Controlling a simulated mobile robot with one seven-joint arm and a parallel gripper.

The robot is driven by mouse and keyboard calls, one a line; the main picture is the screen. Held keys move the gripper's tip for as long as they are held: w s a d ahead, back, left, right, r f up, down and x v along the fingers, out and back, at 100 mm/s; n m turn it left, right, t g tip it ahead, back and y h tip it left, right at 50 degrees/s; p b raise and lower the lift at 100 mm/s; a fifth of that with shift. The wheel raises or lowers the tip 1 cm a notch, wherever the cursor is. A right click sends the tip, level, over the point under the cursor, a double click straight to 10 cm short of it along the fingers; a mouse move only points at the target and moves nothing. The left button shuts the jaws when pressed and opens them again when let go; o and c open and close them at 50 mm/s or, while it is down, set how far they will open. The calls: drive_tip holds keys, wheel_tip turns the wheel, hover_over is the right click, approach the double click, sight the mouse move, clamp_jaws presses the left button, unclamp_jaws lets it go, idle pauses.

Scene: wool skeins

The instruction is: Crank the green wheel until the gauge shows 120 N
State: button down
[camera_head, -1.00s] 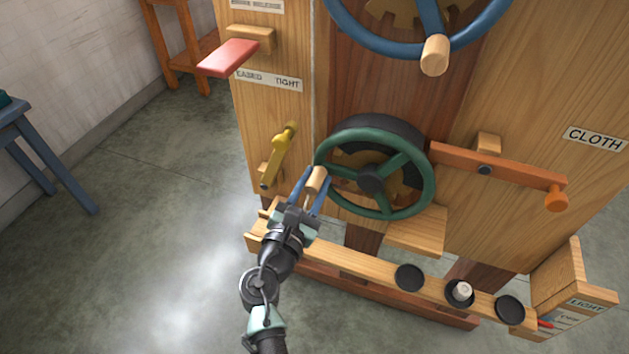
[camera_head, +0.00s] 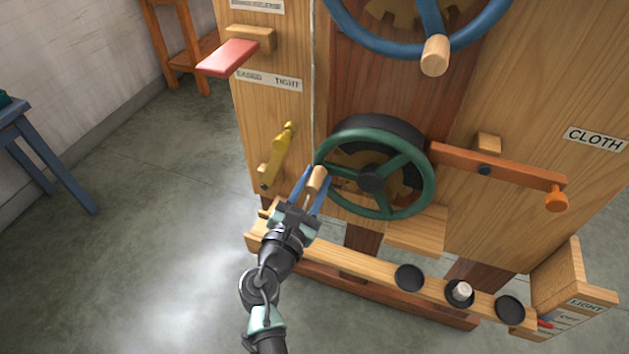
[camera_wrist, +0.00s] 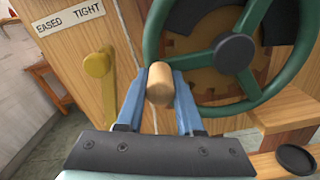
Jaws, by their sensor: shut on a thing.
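The green wheel (camera_head: 424,193) is mounted on the lower front of the wooden machine, with a dark hub and green spokes. Its wooden crank handle (camera_head: 317,179) sticks out at the left of the rim. My gripper (camera_head: 316,184) is shut on this handle, one blue finger on each side. In the wrist view the handle (camera_wrist: 160,84) sits between the blue fingers, and the green rim (camera_wrist: 152,45) rises behind it. I see no gauge reading in either view.
A yellow lever (camera_head: 279,156) is left of the wheel, below an EASED/TIGHT label (camera_head: 269,80). A blue wheel (camera_head: 378,45) is above. An orange bar (camera_head: 500,168) is to the right. A rail (camera_head: 350,259) with black discs runs below. Floor at left is open.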

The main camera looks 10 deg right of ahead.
drive_tip(key=r+m, duration=0.1)
drive_tip(key=m, duration=0.1)
drive_tip(key=r+m, duration=0.1)
drive_tip(key=r, duration=0.1)
drive_tip(key=shift+s+d+r+m+p, duration=0.1)
drive_tip(key=shift+d+r+m+p, duration=0.1)
drive_tip(key=shift+m+p, duration=0.2)
drive_tip(key=shift+s+d+r+m, duration=0.2)
drive_tip(key=shift+d+r+m, duration=0.1)
drive_tip(key=shift+r+m, duration=0.45)
drive_tip(key=shift+s+d+r+m, duration=0.15)
drive_tip(key=shift+d+r+m, duration=0.25)
drive_tip(key=shift+m, duration=0.55)
drive_tip(key=shift+r, duration=0.15)
drive_tip(key=c, duration=0.5)
unclamp_jaws()
drive_tip(key=shift+c, duration=0.2)
drive_tip(key=shift+a, duration=0.1)
approach(332, 149)
drive_tip(key=v, duration=0.6)
drive_tip(key=shift+s+a, duration=0.15)
drive_tip(key=shift+s, duration=0.1)
